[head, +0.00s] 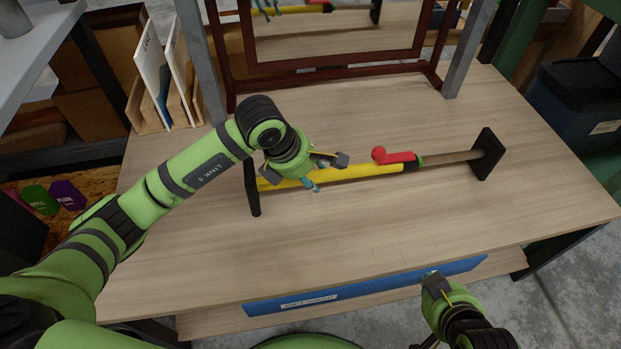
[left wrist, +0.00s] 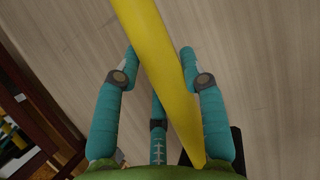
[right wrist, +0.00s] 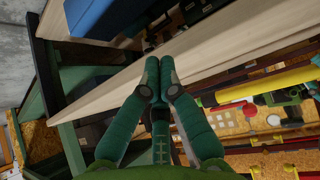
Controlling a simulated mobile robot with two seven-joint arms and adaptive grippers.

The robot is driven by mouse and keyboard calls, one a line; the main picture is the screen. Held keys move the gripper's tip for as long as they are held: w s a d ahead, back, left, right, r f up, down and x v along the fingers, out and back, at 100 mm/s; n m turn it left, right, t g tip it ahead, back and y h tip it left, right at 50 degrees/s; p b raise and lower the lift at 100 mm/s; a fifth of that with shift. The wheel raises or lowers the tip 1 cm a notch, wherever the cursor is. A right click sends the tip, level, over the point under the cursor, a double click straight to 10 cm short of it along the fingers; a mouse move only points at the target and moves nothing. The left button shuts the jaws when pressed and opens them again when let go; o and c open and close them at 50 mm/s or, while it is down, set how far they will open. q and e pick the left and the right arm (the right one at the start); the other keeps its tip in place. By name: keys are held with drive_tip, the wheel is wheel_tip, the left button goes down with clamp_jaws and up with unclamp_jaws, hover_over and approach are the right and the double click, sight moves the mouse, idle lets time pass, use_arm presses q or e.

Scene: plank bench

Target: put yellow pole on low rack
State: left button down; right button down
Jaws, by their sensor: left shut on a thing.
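The yellow pole (head: 370,170) lies level across the bench between two black upright end plates, at left (head: 252,190) and right (head: 488,153). In the left wrist view the pole (left wrist: 155,45) runs slantwise between the teal fingers (left wrist: 160,68). My right gripper (head: 432,276) is at the bench's front edge. Its fingertips (right wrist: 158,70) meet, with nothing between them. I cannot tell which part is the low rack.
A dark red framed mirror (head: 340,65) stands at the back of the bench (head: 330,240). Upright boards in a wooden holder (head: 155,75) stand at back left. A blue label strip (head: 400,282) runs along the front edge. The front bench top is clear. A dark bin (head: 580,95) is at right.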

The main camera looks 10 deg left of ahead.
use_arm(q)
drive_tip(key=shift+w+f, duration=0.1)
drive_tip(key=shift+f, duration=0.55)
use_arm(e)
drive_tip(key=shift+w+a+r+t, duration=0.45)
drive_tip(key=shift+w+r+t, duration=0.25)
drive_tip(key=shift+w, duration=0.15)
use_arm(q)
drive_tip(key=shift+f, duration=0.1)
use_arm(e)
drive_tip(key=shift+w+a+r, duration=0.1)
drive_tip(key=shift+w+r, duration=0.05)
drive_tip(key=shift+r, duration=0.1)
use_arm(q)
drive_tip(key=shift+f, duration=0.15)
use_arm(e)
drive_tip(key=shift+w+r+t, duration=0.1)
drive_tip(key=shift+w+t, duration=0.05)
drive_tip(key=shift+t, duration=0.15)
